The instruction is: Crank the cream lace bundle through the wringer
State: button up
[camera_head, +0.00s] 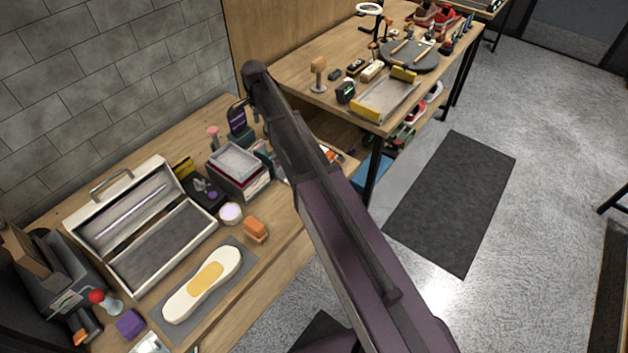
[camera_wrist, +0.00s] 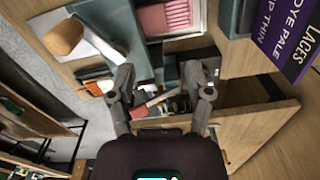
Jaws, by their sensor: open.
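My gripper (camera_wrist: 163,82) is open in the wrist view, with its two fingers apart and nothing held between the tips. A red-handled item (camera_wrist: 150,105) lies beyond the fingers among small things in an open wooden drawer or compartment; I cannot tell how far below it is. I cannot make out a cream lace bundle in either view. A grey device (camera_head: 70,285) stands at the lower left, near a red ball knob (camera_head: 97,296); I cannot tell whether it is the wringer.
A purple laces box (camera_wrist: 277,40) stands close at the upper right. An open case (camera_head: 165,250), a box stack (camera_head: 240,165) and a mat (camera_head: 245,262) under a cream sole crowd the near bench. A second table (camera_head: 290,75) stands behind. Dark floor mat (camera_head: 450,205) lies right.

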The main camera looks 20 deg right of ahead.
jog(key=shift+r+p, duration=5.85)
jog(key=shift+r, duration=0.3)
jog(key=s+d+f+n+b, duration=0.3)
jog(key=s+f+n+b, duration=0.1)
jog(key=s, duration=0.5)
jog(key=s+d+f+n+b, duration=0.3)
jog(key=s+f+n+b, duration=0.1)
jog(key=s, duration=0.6)
jog(key=s+d+f+n+b, duration=0.3)
jog(key=s+f+n+b, duration=0.1)
jog(key=s, duration=0.6)
jog(key=shift+s+d+f+n+b, duration=0.2)
jog(key=shift+f+n+b, duration=0.1)
jog(key=shift+f+b, duration=0.15)
